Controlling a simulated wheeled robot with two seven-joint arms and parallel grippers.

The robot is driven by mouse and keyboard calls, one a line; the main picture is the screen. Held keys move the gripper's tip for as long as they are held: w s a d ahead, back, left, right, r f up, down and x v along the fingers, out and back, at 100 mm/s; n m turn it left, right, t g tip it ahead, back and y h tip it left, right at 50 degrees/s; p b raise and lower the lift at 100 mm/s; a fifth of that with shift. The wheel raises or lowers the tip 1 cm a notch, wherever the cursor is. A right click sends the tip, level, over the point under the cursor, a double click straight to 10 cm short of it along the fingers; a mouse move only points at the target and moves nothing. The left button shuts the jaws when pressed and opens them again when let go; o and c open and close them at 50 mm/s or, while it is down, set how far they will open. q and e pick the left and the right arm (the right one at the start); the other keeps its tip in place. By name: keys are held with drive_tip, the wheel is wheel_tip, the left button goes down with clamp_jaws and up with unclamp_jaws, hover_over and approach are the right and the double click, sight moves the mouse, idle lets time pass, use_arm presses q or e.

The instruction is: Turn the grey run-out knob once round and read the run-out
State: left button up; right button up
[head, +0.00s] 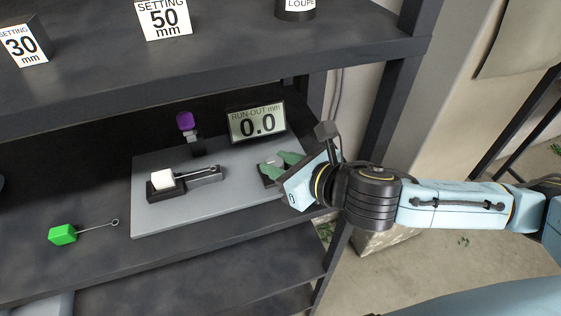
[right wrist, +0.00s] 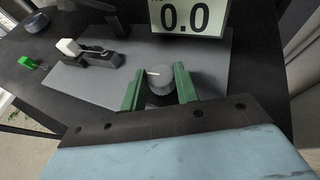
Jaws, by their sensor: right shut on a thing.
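The grey run-out knob (right wrist: 160,80) has a white line across its top and stands on the grey base plate (head: 151,221). My right gripper (head: 281,160) is shut on the knob, with one green finger on each side of it; in the right wrist view the fingers (right wrist: 158,84) flank it. In the head view the fingers partly hide the knob. The run-out display (head: 257,122) behind the plate reads 0.0; it also shows in the right wrist view (right wrist: 186,17). My left gripper is not in view.
On the plate a dark fixture (head: 200,176) holds a white block (head: 163,180), with a purple-topped post (head: 187,124) behind. A green block with a looped wire (head: 63,235) lies left of the plate. The upper shelf (head: 200,75) hangs over the back, carrying setting signs (head: 163,18).

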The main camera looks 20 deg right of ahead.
drive_tip(key=shift+a, duration=0.1)
